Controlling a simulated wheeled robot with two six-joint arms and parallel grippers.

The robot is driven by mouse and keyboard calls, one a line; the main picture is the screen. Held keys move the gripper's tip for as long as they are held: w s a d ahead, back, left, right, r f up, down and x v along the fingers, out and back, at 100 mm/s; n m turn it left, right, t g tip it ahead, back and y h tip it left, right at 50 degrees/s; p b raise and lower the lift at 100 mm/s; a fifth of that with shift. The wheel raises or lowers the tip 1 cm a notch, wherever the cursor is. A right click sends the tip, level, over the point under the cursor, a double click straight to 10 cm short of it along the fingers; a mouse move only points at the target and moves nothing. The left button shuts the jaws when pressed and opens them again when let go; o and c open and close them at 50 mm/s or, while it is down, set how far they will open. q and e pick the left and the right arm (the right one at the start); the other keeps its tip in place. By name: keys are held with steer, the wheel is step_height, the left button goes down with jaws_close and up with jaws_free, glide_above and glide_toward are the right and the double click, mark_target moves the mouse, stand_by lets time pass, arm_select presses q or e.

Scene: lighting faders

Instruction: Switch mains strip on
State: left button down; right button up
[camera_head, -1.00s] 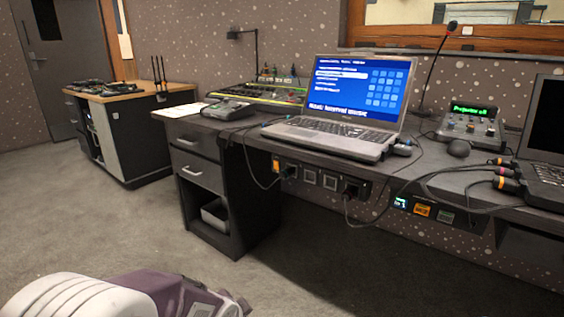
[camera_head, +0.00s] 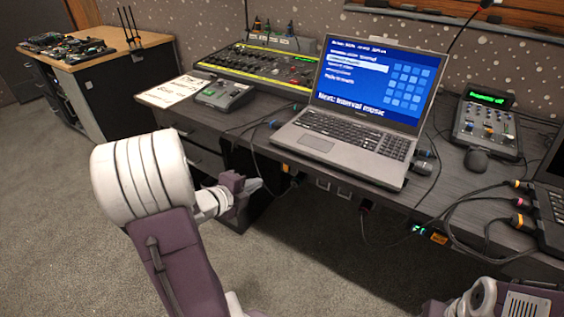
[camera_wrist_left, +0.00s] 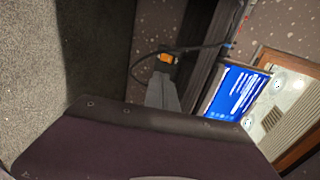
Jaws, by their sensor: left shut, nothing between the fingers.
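The mains strip (camera_head: 342,191) is fixed under the desk's front edge, below the laptop. In the head view it shows only partly, with sockets and plugged cables. In the left wrist view an orange-lit part (camera_wrist_left: 165,58), which looks like the strip's switch, shows just beyond the fingers. Its on or off position is too small to tell. My left gripper (camera_head: 254,186) is shut and empty, just left of the strip's left end and pointing right. Its fingers also show in the left wrist view (camera_wrist_left: 162,93). I cannot tell whether they touch the strip.
The laptop (camera_head: 340,145) stands near the desk edge above the strip. Cables (camera_head: 262,170) hang close to my left gripper. A lighting desk (camera_head: 258,72), a small console (camera_head: 225,94) and a paper sheet (camera_head: 172,90) lie to the left. A second orange-marked box (camera_head: 437,237) is further right.

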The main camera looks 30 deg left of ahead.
arm_select(q)
steer(key=b, duration=0.4)
glide_toward(285, 166)
step_height(285, 166, down, 3)
steer(key=w, duration=0.4)
steer(key=shift+w+d, duration=0.15)
steer(key=shift+d, duration=0.1)
steer(key=shift+w+r, duration=0.2)
steer(key=shift+w, duration=0.5)
